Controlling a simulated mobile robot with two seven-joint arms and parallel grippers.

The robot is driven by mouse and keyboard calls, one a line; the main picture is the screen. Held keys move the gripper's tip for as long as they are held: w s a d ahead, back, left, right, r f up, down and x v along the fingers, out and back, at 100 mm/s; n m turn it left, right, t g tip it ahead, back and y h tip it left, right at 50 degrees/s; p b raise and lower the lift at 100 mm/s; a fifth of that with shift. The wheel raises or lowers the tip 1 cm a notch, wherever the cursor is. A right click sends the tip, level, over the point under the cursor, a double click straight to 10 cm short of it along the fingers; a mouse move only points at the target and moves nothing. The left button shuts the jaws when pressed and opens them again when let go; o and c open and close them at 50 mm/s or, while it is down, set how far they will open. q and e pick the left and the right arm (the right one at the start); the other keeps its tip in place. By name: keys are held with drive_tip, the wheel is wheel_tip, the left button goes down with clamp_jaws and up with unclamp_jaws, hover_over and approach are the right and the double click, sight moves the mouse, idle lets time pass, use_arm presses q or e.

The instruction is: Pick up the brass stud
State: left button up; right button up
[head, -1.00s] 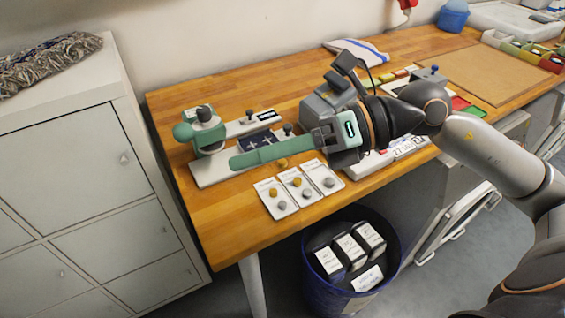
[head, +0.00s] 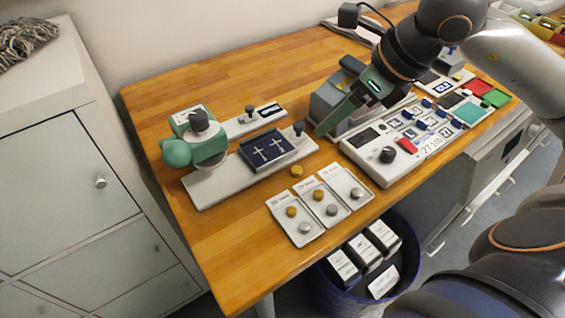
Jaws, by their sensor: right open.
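A loose brass stud (head: 297,171) lies on the wooden table, between the grey-white press base and the cards. Two more brass studs sit on the left card (head: 280,204) and the middle card (head: 329,222). The right card (head: 341,174) shows only a silver stud (head: 356,193). My right gripper (head: 323,130) has green fingers, is open with nothing visible in it, and points down-left. It is above and to the right of the loose stud in the picture, apart from it. My left gripper is out of view.
The green-handled press (head: 228,182) with a dark cross-marked tray (head: 246,157) stands left. A control panel with a black knob (head: 387,155) lies right of the cards. A blue bin (head: 412,270) with boxes stands below the table edge. Bare wood lies left of the cards.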

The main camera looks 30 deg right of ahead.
wheel_tip(320, 180, down, 5)
drive_tip(key=b, duration=0.4)
approach(298, 169)
drive_tip(key=shift+w+a+f, duration=0.4)
drive_tip(key=shift+f, duration=0.2)
drive_tip(key=x, duration=0.6)
drive_tip(key=shift+d+f, duration=0.1)
drive_tip(key=shift+f, duration=0.2)
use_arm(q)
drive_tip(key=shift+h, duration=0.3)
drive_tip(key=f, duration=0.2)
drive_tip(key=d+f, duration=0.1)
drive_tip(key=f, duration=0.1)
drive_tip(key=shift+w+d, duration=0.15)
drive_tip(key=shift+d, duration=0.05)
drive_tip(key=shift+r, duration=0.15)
use_arm(e)
clamp_jaws()
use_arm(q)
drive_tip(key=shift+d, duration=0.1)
